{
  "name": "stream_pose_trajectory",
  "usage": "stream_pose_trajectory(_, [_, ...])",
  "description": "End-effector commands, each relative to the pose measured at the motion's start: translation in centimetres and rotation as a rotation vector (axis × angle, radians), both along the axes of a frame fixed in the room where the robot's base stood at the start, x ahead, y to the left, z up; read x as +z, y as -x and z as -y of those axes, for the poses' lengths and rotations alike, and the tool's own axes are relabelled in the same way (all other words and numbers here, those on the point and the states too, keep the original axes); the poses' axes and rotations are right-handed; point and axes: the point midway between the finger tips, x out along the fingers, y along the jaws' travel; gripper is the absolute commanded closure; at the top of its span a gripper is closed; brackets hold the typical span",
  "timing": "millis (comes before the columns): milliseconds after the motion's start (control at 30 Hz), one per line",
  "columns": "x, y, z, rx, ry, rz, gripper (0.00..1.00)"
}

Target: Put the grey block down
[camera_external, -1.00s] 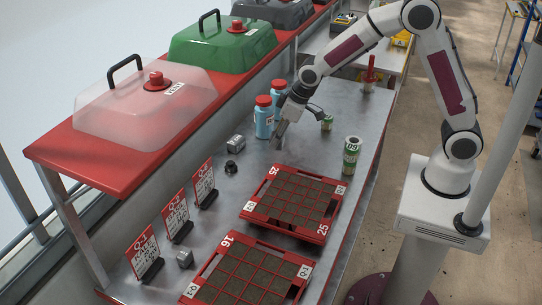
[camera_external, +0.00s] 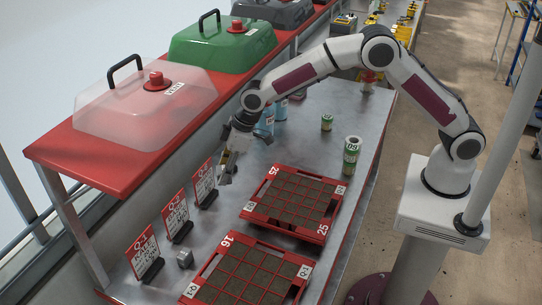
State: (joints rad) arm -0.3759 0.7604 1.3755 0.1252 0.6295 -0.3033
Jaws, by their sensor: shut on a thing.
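My gripper (camera_external: 228,168) is low over the left part of the metal bench, just right of the Q-3 sign. It is shut on the grey block (camera_external: 225,179), which shows small and partly covered between the fingertips. Whether the block touches the bench top is too small to tell. Another grey metal block (camera_external: 185,259) sits on the bench beside the Q-1 sign.
Three red-and-white signs (camera_external: 173,215) stand along the bench's left side. Two red seed trays (camera_external: 319,232) lie to the right. Blue bottles (camera_external: 281,108) stand behind my gripper, with a green can (camera_external: 351,156) farther right.

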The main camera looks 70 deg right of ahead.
Motion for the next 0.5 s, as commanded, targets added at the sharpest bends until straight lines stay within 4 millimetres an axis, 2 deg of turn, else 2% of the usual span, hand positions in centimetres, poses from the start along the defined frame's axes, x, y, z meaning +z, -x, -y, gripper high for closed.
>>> stream_pose_trajectory(33, [-0.2, -0.1, -1.1, 0.019, -0.001, 0.000, 0.90])
stream_pose_trajectory(300, [-1.1, -0.6, -6.3, 0.115, -0.005, 0.000, 0.90])
stream_pose_trajectory(500, [-1.6, -0.5, -9.2, 0.171, -0.007, 0.001, 0.90])
